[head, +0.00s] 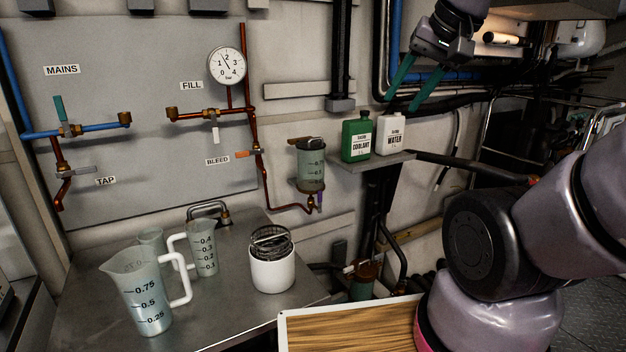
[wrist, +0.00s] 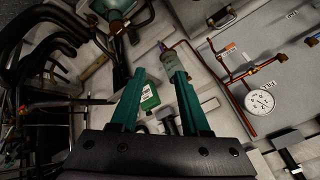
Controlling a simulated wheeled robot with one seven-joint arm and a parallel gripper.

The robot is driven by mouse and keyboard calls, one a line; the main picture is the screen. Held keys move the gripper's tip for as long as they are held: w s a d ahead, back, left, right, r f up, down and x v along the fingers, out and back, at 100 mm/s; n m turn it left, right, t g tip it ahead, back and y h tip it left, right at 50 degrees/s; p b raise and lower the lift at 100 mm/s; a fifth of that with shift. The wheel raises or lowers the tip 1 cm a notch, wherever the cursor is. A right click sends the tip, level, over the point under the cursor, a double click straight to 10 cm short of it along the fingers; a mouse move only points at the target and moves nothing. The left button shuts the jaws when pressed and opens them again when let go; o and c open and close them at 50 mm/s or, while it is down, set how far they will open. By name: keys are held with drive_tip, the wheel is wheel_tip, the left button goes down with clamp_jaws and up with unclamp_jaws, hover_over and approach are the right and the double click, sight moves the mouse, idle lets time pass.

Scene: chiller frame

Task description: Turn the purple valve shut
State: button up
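The purple valve (head: 319,201) is a small handle at the copper pipe just below a clear graduated cylinder (head: 311,168) on the wall. Its handle looks roughly upright, partly hidden by the fitting. In the wrist view a small purple spot, the valve (wrist: 162,46), shows beyond the fingertips at the end of the cylinder (wrist: 168,60). My gripper (head: 401,103) is open and empty, high to the right of the valve and in front of the wall above the bottles. Its two green fingers stand apart in the wrist view (wrist: 159,73).
A green coolant bottle (head: 356,139) and a white water bottle (head: 390,134) stand on a small shelf (head: 372,162) right of the cylinder. Jugs (head: 143,292) and a white pot (head: 272,272) stand on the metal counter (head: 215,318). A pressure gauge (head: 227,66) hangs upper left.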

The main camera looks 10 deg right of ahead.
drive_tip(key=w+a+f+m+g+y, duration=0.25)
drive_tip(key=a+g+y, duration=0.2)
drive_tip(key=a, duration=0.25)
drive_tip(key=w+a+f+m+g+y, duration=0.2)
drive_tip(key=a+f+g+y, duration=0.25)
drive_tip(key=a, duration=0.35)
drive_tip(key=w+a+f+m+t+y, duration=0.1)
drive_tip(key=w+a+m+t+y, duration=0.1)
drive_tip(key=w+a+m+y, duration=0.45)
drive_tip(key=w+d+f+m+t, duration=0.2)
drive_tip(key=w+f+m+t, duration=0.15)
drive_tip(key=w, duration=0.45)
drive_tip(key=m+t+h, duration=1.1)
drive_tip(key=m+t, duration=0.2)
drive_tip(key=t, duration=0.1)
approach(321, 195)
drive_tip(key=shift+g, duration=0.25)
drive_tip(key=x, duration=0.8)
drive_tip(key=shift+r, duration=0.3)
